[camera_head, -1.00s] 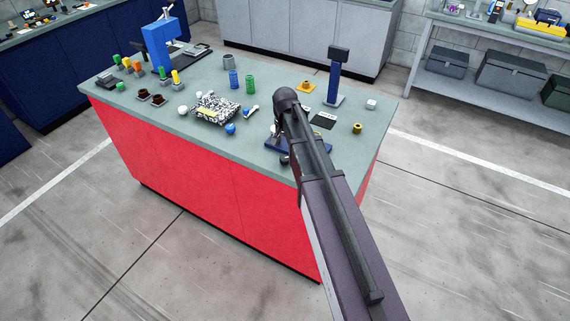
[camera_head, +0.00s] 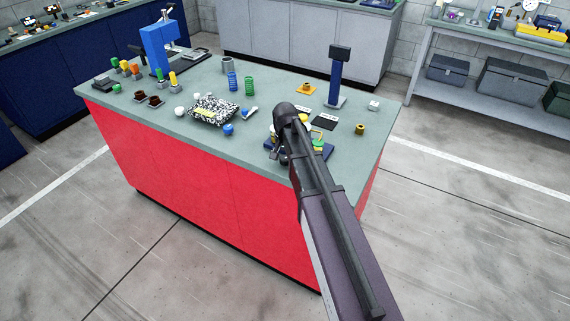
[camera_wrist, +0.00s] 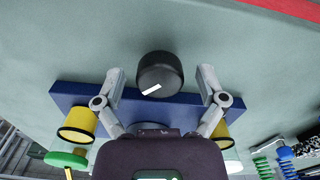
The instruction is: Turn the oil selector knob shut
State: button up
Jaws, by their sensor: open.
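A black round knob (camera_wrist: 160,72) with a white mark on its face stands at the edge of a blue base (camera_wrist: 70,97) in the wrist view. My gripper (camera_wrist: 160,78) is open, with one finger on each side of the knob and a visible gap to each. The lower part of the knob's mount is hidden behind my gripper body. In the head view the blue base (camera_head: 325,153) sits near the front right of the bench, largely behind my arm. My fingers are hidden there.
Yellow cylinders (camera_wrist: 77,126) flank my gripper, with a green disc (camera_wrist: 67,160) at the lower left. In the head view a blue post (camera_head: 336,78), a brass piece (camera_head: 360,129) and a blue ball (camera_head: 228,129) stand around on the bench (camera_head: 205,145).

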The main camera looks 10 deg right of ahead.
jog(key=shift+f, duration=0.25)
jog(key=c, duration=1.1)
jog(key=shift+c, duration=0.2)
jog(key=shift+n, duration=0.3)
jog(key=n, duration=0.4)
jog(key=shift+n, duration=2.1)
jog(key=shift+s, duration=0.1)
